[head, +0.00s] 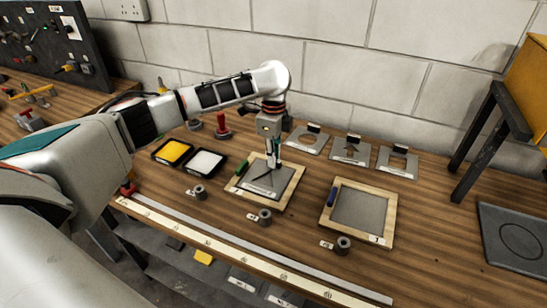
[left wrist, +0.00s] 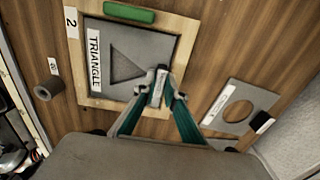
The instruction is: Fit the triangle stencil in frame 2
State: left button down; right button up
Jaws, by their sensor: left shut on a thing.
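The triangle stencil (head: 262,187), a grey plate with a triangular hole, is over frame 2 (head: 282,203). In the left wrist view the stencil (left wrist: 155,45) shows its TRIANGLE label and lies within the inner edges of the light wooden frame 2 (left wrist: 183,25). I cannot tell whether it is fully flat in there. My left gripper (head: 272,163) points down at the stencil's back edge. In the left wrist view the left gripper (left wrist: 160,88) is shut on the stencil's grey upright grip. My right gripper is not in view.
A green piece (left wrist: 130,13) sits on one side of frame 2. Another wooden frame (head: 388,226) holds a plain grey panel to the right. Three stencils lie by the wall, one with a round hole (head: 300,144). Yellow (head: 172,151) and white (head: 206,162) trays stand left.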

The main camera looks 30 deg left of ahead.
pick_arm(q)
jog(key=shift+f, duration=0.2)
dwell(0.5)
jog(key=c, duration=2)
grip_release()
jog(key=shift+o, duration=0.2)
jog(key=shift+r, duration=4)
